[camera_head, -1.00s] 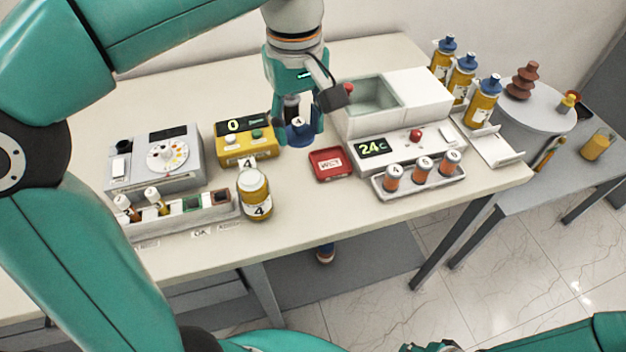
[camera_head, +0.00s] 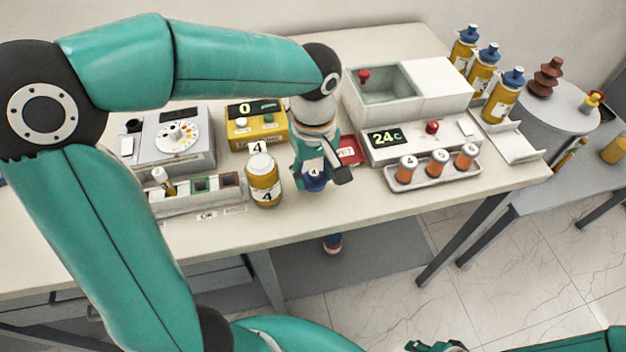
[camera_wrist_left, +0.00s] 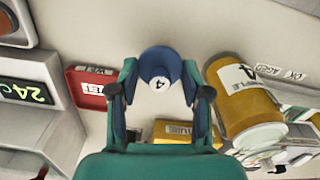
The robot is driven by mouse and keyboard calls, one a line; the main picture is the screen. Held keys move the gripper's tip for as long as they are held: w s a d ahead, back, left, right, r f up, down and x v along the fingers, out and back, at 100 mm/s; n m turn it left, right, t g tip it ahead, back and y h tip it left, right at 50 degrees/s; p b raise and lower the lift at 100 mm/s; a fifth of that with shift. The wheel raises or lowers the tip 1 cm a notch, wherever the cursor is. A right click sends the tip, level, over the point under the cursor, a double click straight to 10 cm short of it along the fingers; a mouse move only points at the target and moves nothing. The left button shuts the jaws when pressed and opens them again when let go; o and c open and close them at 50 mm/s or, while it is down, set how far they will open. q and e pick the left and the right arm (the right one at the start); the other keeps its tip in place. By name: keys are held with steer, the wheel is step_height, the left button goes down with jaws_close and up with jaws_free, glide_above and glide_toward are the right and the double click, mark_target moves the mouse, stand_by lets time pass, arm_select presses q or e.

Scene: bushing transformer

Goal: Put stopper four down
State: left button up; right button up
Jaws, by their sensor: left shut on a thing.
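My left gripper (camera_head: 313,185) is shut on stopper four, a blue stopper (camera_head: 314,180) with a white label marked 4. In the left wrist view, the stopper (camera_wrist_left: 160,68) sits between the two fingertips. It is over the table just right of the amber bottle marked 4 (camera_head: 264,184), apart from it. The bottle stands upright with no blue stopper on it; it also shows in the wrist view (camera_wrist_left: 243,100). I cannot tell whether the stopper touches the table. Only a small part of what may be my right gripper (camera_head: 434,346) shows at the bottom edge.
A red tray (camera_head: 349,152) lies behind my left gripper, partly hidden. A yellow meter (camera_head: 256,124) and a grey dial device (camera_head: 166,142) stand behind and left. A heated bath (camera_head: 420,140) and a tray of small vials (camera_head: 436,178) are right. The table front is clear.

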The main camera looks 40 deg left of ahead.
mark_target(314, 182)
arm_select(q)
steer(key=shift+f, duration=1.6)
steer(key=o, duration=0.8)
steer(key=shift+r, duration=0.1)
step_height(314, 182, up, 12)
steer(key=shift+f+p, duration=0.1)
steer(key=shift+p, duration=0.35)
